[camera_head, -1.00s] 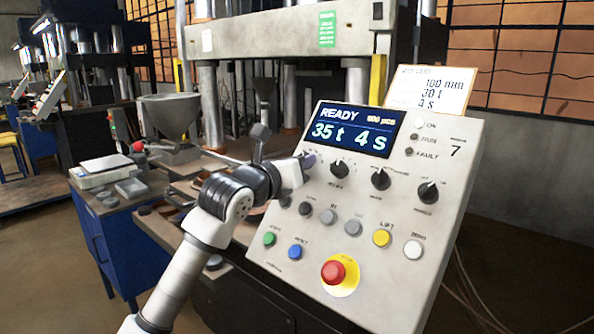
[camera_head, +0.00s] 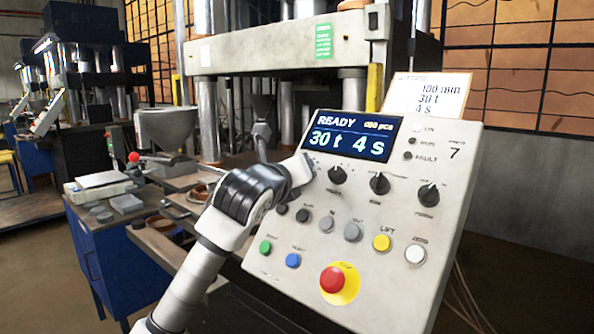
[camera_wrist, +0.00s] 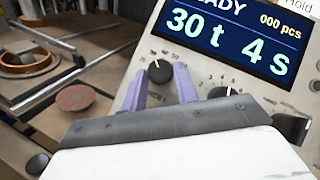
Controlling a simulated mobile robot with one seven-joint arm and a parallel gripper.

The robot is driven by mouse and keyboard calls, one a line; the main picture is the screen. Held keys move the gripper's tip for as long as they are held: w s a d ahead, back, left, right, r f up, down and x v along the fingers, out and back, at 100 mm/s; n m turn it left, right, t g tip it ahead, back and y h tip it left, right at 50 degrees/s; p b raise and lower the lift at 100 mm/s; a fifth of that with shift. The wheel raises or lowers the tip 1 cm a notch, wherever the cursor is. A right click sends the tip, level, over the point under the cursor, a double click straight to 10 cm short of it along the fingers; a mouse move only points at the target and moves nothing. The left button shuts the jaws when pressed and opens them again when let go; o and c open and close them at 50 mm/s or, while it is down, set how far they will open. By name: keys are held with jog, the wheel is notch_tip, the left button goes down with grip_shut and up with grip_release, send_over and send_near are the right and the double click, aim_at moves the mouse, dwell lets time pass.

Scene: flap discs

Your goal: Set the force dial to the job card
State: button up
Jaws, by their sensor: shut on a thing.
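The force dial (camera_head: 337,174) is the black left knob in the row of three below the display; it also shows in the wrist view (camera_wrist: 160,72). My gripper's two purple fingers (camera_wrist: 162,88) stand on either side of this dial and are shut on it. In the head view my gripper (camera_head: 312,165) is at the panel's left edge, its fingertips hard to make out. The display (camera_head: 352,136) reads READY, 30 t and 4 s. The job card (camera_head: 428,95) above the panel reads 100 mm, 30 t and 4 s.
Two more black dials, the middle one (camera_head: 380,183) and the right one (camera_head: 428,194), sit close by. Below are several push buttons and a red stop button (camera_head: 333,280) on yellow. A round reddish disc (camera_wrist: 75,98) lies on the bench left of the panel.

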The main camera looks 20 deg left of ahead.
jog(key=o, duration=1)
jog(key=shift+c, duration=0.2)
jog(key=shift+s, duration=0.1)
jog(key=s+b, duration=0.4)
jog(key=s, duration=0.9)
jog(key=shift+s+a+r, duration=0.15)
jog(key=shift+s+r, duration=0.15)
jog(key=shift+r, duration=0.15)
